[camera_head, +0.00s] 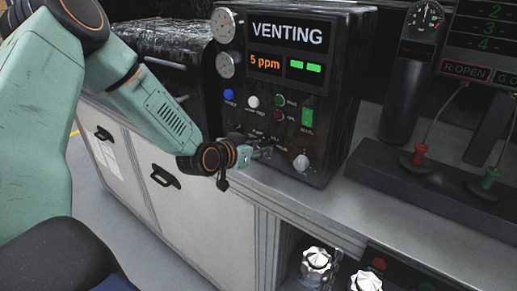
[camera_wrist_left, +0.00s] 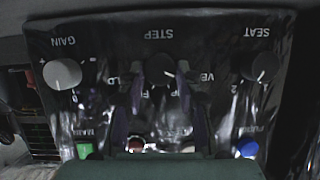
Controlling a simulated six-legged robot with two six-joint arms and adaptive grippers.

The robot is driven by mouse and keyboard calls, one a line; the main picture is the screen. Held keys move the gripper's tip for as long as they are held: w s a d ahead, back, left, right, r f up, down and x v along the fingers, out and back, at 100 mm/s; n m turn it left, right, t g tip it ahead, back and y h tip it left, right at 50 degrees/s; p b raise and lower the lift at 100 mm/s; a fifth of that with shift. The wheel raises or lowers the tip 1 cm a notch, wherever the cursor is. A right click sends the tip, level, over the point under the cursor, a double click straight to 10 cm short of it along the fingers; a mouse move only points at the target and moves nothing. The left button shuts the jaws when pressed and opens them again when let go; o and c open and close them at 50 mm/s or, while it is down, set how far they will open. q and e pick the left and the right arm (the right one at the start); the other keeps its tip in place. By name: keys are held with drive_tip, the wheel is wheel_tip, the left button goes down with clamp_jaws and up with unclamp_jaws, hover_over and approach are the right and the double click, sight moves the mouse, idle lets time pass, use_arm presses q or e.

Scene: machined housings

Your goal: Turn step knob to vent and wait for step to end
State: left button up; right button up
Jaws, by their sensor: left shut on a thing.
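The black instrument box (camera_head: 290,90) stands on the bench; its screen (camera_head: 291,37) reads VENTING, with 5 ppm in orange and two green blocks below. My left gripper (camera_head: 262,153) is at the lower left of its front panel, and its fingers hide the step knob there. In the left wrist view, upside down, the black step knob (camera_wrist_left: 159,68) sits under the STEP label, between the fingers of my left gripper (camera_wrist_left: 162,88), which is shut on it. The knob's white mark points right, toward a partly hidden label starting VE. My right gripper is not in view.
The grey gain knob (camera_wrist_left: 62,73) and the dark seat knob (camera_wrist_left: 262,67) flank the step knob. Coloured buttons and a green switch (camera_head: 308,111) lie above it on the panel. A dark stand with a red plug (camera_head: 420,154) and a green plug (camera_head: 491,178) is at right.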

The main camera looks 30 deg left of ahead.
sight(267, 116)
use_arm(q)
drive_tip(key=shift+f, duration=0.15)
idle(0.4)
drive_tip(key=o, duration=0.8)
drive_tip(key=shift+c, duration=0.2)
drive_tip(key=o, duration=0.4)
drive_tip(key=shift+w, duration=0.15)
drive_tip(key=shift+r, duration=0.3)
wheel_tip(267, 116, up, 9)
drive_tip(key=shift+f, duration=0.1)
drive_tip(key=shift+r, duration=0.3)
